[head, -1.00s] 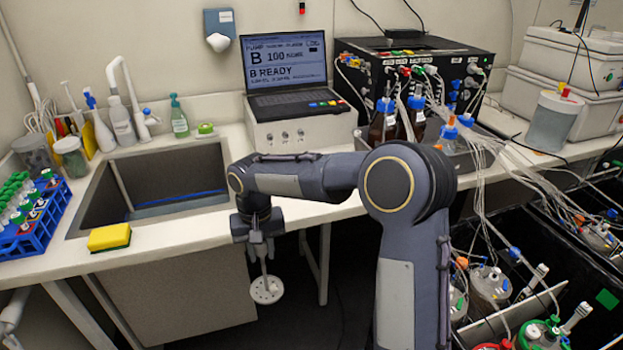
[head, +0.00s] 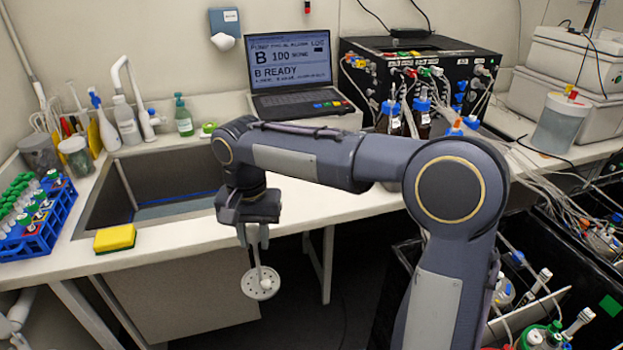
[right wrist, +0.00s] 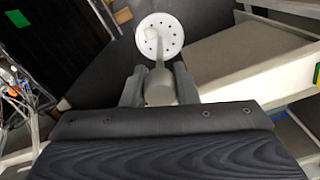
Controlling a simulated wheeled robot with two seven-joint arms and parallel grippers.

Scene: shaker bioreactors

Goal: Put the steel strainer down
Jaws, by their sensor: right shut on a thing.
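The steel strainer (head: 260,283) has a round, pale disc with small holes on a thin stem. It hangs disc-down in front of the bench edge, over the floor. My right gripper (head: 254,240) is shut on the strainer's handle, below the level of the arm. In the right wrist view the strainer's disc (right wrist: 160,37) shows beyond the fingers, and the handle lies between both fingertips (right wrist: 160,88). My left gripper is in neither current view.
The white bench top (head: 190,240) has a free stretch right of the sink (head: 150,180). A yellow sponge (head: 115,238) lies at the sink's front edge. A blue tube rack (head: 40,225) stands at the left. A laptop (head: 290,75) and black pump box (head: 420,70) stand behind.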

